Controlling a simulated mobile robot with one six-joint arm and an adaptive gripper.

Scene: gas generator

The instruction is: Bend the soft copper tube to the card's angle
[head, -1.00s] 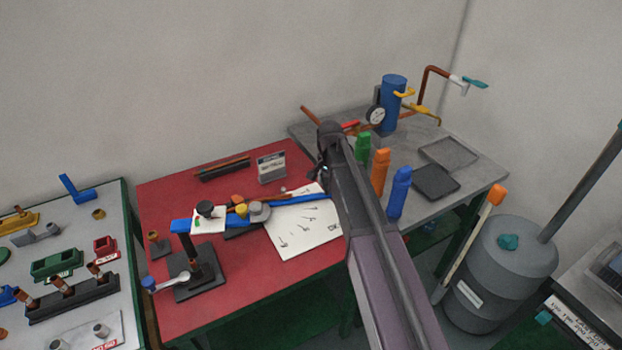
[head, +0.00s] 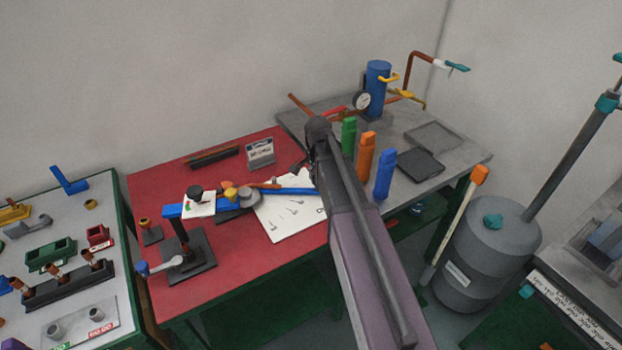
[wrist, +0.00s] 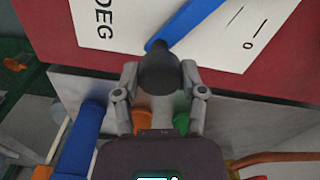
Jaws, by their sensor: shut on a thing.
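The tube bender (head: 178,208) stands on the red table, a blue bar on a black post and base. Its long blue lever (head: 290,191) reaches right over the white angle card (head: 285,222), which also shows in the wrist view (wrist: 100,22). My gripper (wrist: 159,70) is shut on the lever's dark end knob (wrist: 160,72), a finger on each side. In the head view my arm hides most of the gripper and the knob. A short copper-coloured piece (head: 268,185) shows at the bender's head beside the grey round former (head: 249,197). The tube's bend angle is too small to tell.
A dark rack with copper tubes (head: 213,157) and a small sign (head: 260,153) stand behind the bender. Green (head: 349,137), orange (head: 366,155) and blue (head: 384,175) upright objects stand on the grey table, close right of my arm. A grey drum (head: 487,255) stands further right.

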